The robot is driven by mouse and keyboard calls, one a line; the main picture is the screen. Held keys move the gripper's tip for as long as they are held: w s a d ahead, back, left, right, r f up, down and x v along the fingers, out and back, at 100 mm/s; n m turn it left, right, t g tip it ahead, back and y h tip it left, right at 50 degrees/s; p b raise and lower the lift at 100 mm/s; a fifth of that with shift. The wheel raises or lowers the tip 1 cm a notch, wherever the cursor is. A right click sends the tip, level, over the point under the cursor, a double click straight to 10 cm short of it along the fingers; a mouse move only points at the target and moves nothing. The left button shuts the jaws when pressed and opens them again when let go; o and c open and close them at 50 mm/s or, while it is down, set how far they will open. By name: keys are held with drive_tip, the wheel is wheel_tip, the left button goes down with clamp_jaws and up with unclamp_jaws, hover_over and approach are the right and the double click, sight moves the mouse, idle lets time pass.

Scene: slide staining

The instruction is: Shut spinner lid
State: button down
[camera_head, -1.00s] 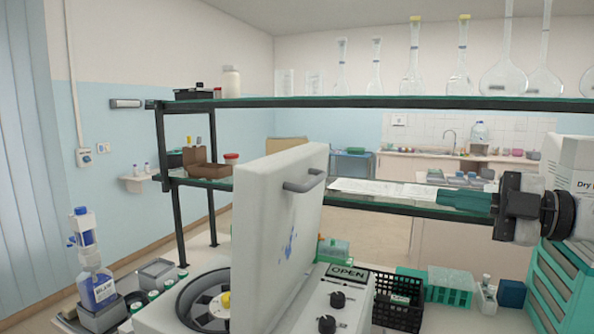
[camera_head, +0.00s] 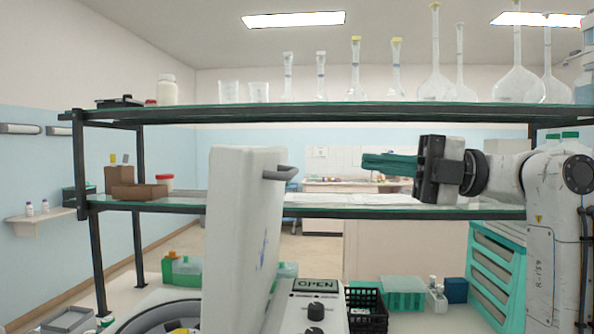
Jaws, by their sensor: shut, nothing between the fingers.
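The spinner's white lid (camera_head: 235,240) stands raised, close to upright. A grey handle (camera_head: 281,173) is on its upper right side. The spinner's round bowl (camera_head: 165,318) shows at the lower left of the lid, cut off by the picture's bottom edge. Its control panel (camera_head: 297,312), with an "OPEN" label and dark knobs, lies right of the lid. My gripper (camera_head: 366,161) has teal fingers that point left. It is shut and empty, at about the handle's height, to the right of it and apart from it.
A two-level glass shelf (camera_head: 300,117) with flasks spans the view. A black crate (camera_head: 366,309), a teal rack (camera_head: 403,291) and a teal drawer unit (camera_head: 495,270) stand right of the spinner. Brown boxes (camera_head: 136,186) sit on the lower shelf at left.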

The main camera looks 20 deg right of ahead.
sight(267, 149)
drive_tip(key=p+x, duration=0.4)
drive_tip(key=x, duration=0.8)
drive_tip(key=shift+a+r, duration=0.2)
drive_tip(key=shift+a, duration=0.05)
drive_tip(key=shift+w+a, duration=0.4)
drive_tip(key=shift+a, duration=0.15)
drive_tip(key=shift+a+p, duration=0.1)
drive_tip(key=shift+p, duration=0.2)
